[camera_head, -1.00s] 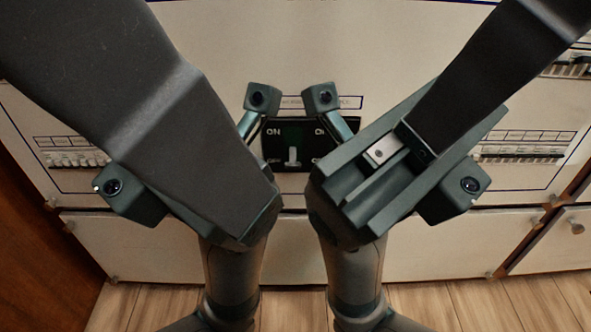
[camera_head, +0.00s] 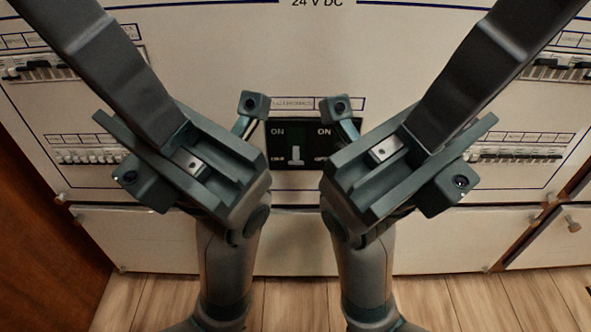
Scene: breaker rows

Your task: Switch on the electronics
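A black switch plate (camera_head: 293,133) marked ON at the top sits at the centre of the panel. Its small white lever (camera_head: 296,155) is at the lower end, near the OFF lettering. A partly hidden label strip is above it. My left gripper (camera_head: 247,118) is in front of the plate's left edge, and my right gripper (camera_head: 343,122) is in front of its right edge. Neither appears to touch the lever.
More breakers are at the upper left (camera_head: 40,68) and upper right (camera_head: 560,70). A drawer front (camera_head: 440,245) is below, with wooden floor beneath.

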